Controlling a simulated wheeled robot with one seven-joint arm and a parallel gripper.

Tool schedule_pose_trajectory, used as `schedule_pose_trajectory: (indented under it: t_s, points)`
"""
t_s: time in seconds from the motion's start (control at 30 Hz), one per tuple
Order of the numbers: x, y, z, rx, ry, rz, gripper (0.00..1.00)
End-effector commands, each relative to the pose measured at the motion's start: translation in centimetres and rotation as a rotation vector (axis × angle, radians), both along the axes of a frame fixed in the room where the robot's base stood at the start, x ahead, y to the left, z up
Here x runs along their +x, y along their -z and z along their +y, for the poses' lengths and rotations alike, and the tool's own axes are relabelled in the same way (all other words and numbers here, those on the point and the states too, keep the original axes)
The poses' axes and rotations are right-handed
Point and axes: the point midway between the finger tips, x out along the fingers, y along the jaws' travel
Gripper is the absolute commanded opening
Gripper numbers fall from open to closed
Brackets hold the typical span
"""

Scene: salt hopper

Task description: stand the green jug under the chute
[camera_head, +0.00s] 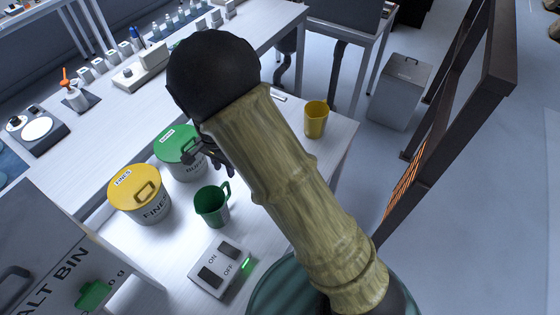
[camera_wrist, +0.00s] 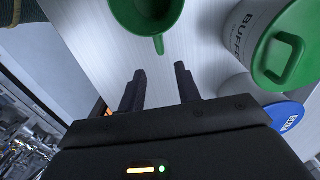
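The green jug (camera_head: 211,205) stands upright on the white table, its handle toward the upper right; it looks empty. In the wrist view the jug (camera_wrist: 146,14) is at the top edge, partly cut off. My gripper (camera_head: 222,163) is beyond the jug, partly hidden by my arm. In the wrist view my gripper (camera_wrist: 161,84) is open and empty, its fingers apart from the jug, with the jug's handle ahead of the gap. The salt bin (camera_head: 45,255) is at the lower left, cut off by the frame. A green part (camera_head: 93,293) shows on its face; I cannot tell whether this is the chute.
A yellow-lidded FINES tub (camera_head: 140,193) and a green-lidded tub (camera_head: 180,152) stand behind the jug. An ON/OFF switch box (camera_head: 220,267) with a lit green lamp stands in front. A yellow cup (camera_head: 315,120) is at the right. A blue lid (camera_wrist: 287,116) shows in the wrist view.

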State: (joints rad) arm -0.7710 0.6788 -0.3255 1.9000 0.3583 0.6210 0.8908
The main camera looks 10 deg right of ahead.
Motion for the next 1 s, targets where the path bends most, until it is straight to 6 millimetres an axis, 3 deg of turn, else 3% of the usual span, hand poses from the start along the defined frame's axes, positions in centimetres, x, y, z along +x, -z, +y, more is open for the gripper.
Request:
schedule_pose_trajectory:
  t_s: [0.17, 0.37, 0.5, 0.7, 0.83, 1.0]
  points:
    - [0.0, -1.3, -2.5, 0.013, -0.032, -0.009, 0.33]
    - [-1.5, -5.0, -10.1, 0.040, -0.178, -0.057, 0.33]
    - [-3.9, -7.5, -15.5, 0.035, -0.320, -0.114, 0.33]
    - [-8.7, -10.0, -21.6, -0.023, -0.534, -0.194, 0.33]
    - [-11.1, -10.6, -23.6, -0.065, -0.633, -0.220, 0.33]
    - [-11.8, -10.8, -24.1, -0.081, -0.674, -0.227, 0.33]
